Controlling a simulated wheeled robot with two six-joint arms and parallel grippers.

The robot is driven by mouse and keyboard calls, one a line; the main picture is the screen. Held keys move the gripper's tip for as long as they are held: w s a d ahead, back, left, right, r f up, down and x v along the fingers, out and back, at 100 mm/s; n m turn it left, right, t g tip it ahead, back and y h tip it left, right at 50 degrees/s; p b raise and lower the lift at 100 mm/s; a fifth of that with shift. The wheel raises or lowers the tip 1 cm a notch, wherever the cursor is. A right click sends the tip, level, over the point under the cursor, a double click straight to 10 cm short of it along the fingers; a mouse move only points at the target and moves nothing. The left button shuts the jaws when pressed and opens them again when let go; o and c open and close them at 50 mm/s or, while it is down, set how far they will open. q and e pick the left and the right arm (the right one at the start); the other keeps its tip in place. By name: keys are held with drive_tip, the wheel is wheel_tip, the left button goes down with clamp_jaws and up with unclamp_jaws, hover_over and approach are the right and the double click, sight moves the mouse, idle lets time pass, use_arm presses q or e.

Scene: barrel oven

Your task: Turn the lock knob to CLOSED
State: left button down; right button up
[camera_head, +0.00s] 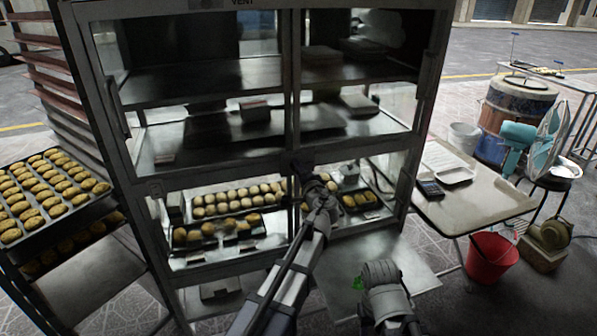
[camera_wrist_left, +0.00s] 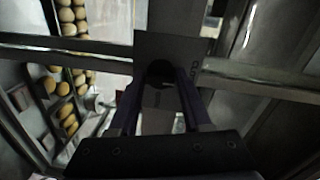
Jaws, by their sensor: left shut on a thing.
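The lock knob (camera_wrist_left: 160,70) is a dark rounded piece on a grey plate (camera_wrist_left: 166,45) where the cabinet's bars cross. Letters on the plate's right side read sideways and look like part of CLOSED. My left gripper (camera_wrist_left: 160,92) is shut on the knob, a finger on each side. In the head view this gripper (camera_head: 302,168) is at the middle post of the glass-fronted cabinet (camera_head: 290,90), and its wrist hides the knob. The knob's pointing direction is unclear. A part of my right arm shows at lower right, but its fingers do not show.
Trays of buns (camera_head: 235,200) are inside the lower cabinet. A tray of baked goods (camera_head: 45,195) is on a rack at the left. A folding table (camera_head: 480,205) and a red bucket (camera_head: 490,258) stand at the right.

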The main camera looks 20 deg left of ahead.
use_arm(q)
drive_tip(key=shift+c, duration=2)
unclamp_jaws()
drive_tip(key=shift+s, duration=0.1)
drive_tip(key=v, duration=0.7)
drive_tip(key=shift+s+d, duration=0.25)
